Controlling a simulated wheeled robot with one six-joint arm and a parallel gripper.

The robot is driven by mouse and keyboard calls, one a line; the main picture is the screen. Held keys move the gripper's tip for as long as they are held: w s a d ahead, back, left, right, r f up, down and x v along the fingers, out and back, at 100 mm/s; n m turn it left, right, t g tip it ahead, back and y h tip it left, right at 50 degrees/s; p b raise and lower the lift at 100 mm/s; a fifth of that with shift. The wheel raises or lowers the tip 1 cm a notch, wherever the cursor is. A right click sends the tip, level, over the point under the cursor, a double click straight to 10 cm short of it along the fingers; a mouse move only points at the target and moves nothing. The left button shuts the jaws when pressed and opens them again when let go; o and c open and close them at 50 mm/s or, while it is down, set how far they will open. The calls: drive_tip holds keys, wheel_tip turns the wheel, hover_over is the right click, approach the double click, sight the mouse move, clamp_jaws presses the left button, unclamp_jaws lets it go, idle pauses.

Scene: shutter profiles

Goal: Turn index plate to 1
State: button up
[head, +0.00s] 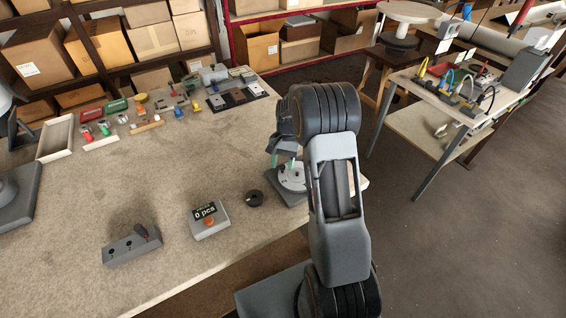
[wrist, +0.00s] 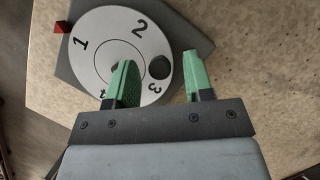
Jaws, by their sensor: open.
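The index plate is a pale round disc (wrist: 97,62) with black numbers, on a dark grey square base (wrist: 190,32). In the wrist view 1, 2 and 3 show; a fourth mark is partly hidden by my left finger. A red marker (wrist: 62,27) is at the base's upper left, and 1 is the number nearest it. A dark round knob or hole (wrist: 159,68) is near the disc's right rim. My gripper (wrist: 158,78) is open, its green fingers on either side of that dark spot. The head view shows the plate (head: 292,178) partly behind my arm.
A black ring (head: 255,198), a counter box reading 0 pcs (head: 210,220) and a grey switch block (head: 132,246) are on the table left of the plate. An empty tray (head: 55,138) and several small parts lie farther back. The table's middle is clear.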

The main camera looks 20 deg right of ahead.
drive_tip(key=b+v, duration=0.1)
drive_tip(key=v, duration=1.2)
drive_tip(key=shift+w+d+r, duration=0.15)
drive_tip(key=shift+r, duration=0.15)
drive_tip(key=s+a+r+n+t+h, duration=0.1)
drive_tip(key=s+a+n+t, duration=0.2)
drive_tip(key=s, duration=0.8)
drive_tip(key=s+a+r+n+t+h, duration=0.1)
drive_tip(key=s+a+r+n+t, duration=0.1)
drive_tip(key=s+a+n+t, duration=0.2)
drive_tip(key=s+a, duration=0.3)
drive_tip(key=s, duration=0.4)
drive_tip(key=shift+a+r+n+t+h, duration=0.15)
drive_tip(key=shift+a+n+t+h, duration=0.15)
drive_tip(key=shift+a+n+h, duration=0.1)
drive_tip(key=shift+s, duration=0.1)
drive_tip(key=shift+c, duration=0.5)
